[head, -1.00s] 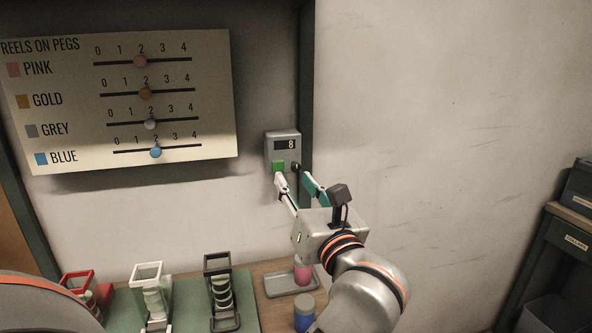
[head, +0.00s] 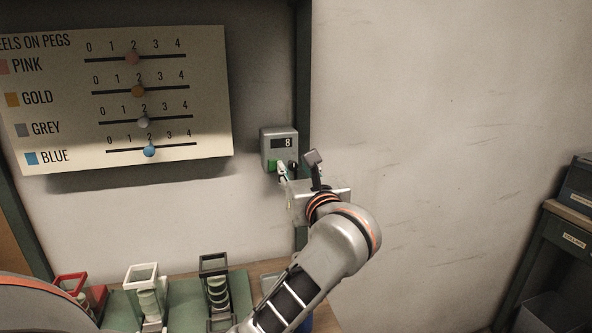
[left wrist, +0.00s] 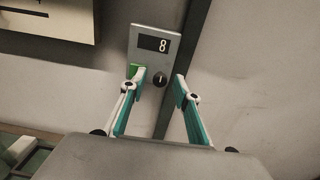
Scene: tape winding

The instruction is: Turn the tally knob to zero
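The tally box (head: 266,144) is a grey unit on the wall with a dark display reading 8, a green button (head: 271,166) and a small black knob (head: 293,167). In the left wrist view, the black knob (left wrist: 159,79) lies between the fingertips of my left gripper (left wrist: 160,77). There is a gap on each side. The fingers are open, and the left finger overlaps part of the green button (left wrist: 134,70). In the head view my left gripper (head: 287,172) reaches up to the box's lower edge. Whether it touches the box is unclear. My right gripper is not in view.
A board (head: 200,90) with coloured sliders hangs left of the box. A dark post (head: 303,70) runs right behind the box. Red, white and black reel holders (head: 215,265) stand on the bench below. The wall to the right is bare.

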